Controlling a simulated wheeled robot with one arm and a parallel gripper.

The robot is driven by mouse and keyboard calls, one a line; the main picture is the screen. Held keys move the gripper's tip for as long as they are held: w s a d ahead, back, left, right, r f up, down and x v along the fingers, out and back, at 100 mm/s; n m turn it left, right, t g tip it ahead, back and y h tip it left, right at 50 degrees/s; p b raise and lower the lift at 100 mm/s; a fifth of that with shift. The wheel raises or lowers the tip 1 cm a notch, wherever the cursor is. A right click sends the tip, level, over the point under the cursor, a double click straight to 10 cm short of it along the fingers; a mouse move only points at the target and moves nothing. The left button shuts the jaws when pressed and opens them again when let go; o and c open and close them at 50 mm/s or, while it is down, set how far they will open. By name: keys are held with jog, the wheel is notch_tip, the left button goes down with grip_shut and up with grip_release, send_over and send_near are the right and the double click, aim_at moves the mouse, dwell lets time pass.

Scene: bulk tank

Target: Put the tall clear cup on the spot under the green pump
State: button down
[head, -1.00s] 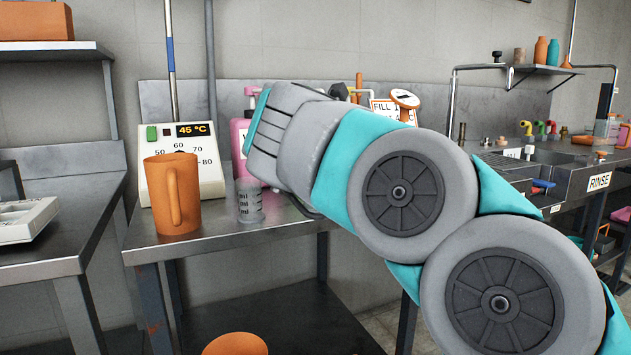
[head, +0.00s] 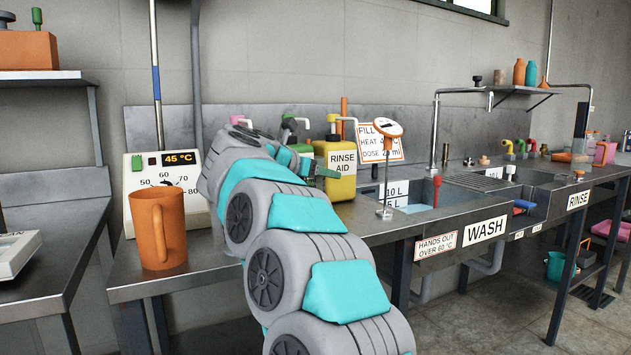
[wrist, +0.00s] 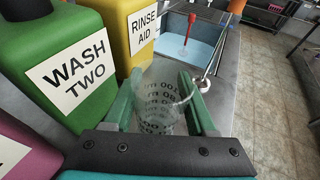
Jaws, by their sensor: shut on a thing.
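The clear cup (wrist: 163,98) with printed measuring marks is between my gripper's green fingers (wrist: 160,102) in the wrist view, which are shut on it. In the head view my gripper (head: 318,171) is in front of the bottles, and I cannot make out the cup there. The green bottle labelled WASH TWO (wrist: 72,72) is left of the cup in the wrist view. The green pump (head: 289,124) tops it in the head view, where my arm hides most of the bottle. The spot under the pump is not visible in either view.
The yellow RINSE AID bottle (head: 340,180) stands right of the green one. A pink bottle (wrist: 22,150) is at the left in the wrist view. An orange mug (head: 158,228) stands before the temperature box (head: 190,172). The wash sink (head: 418,208) is to the right.

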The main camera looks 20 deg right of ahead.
aim_at(315, 183)
jog(key=shift+w+f+p, duration=0.4)
jog(key=shift+w+f, duration=1.35)
jog(key=shift+w, duration=0.05)
jog(key=shift+f, duration=0.2)
jog(key=c, duration=0.5)
grip_release()
jog(key=shift+r, duration=0.1)
jog(key=shift+r, duration=0.15)
jog(key=b+v, duration=0.2)
jog(key=v, duration=1)
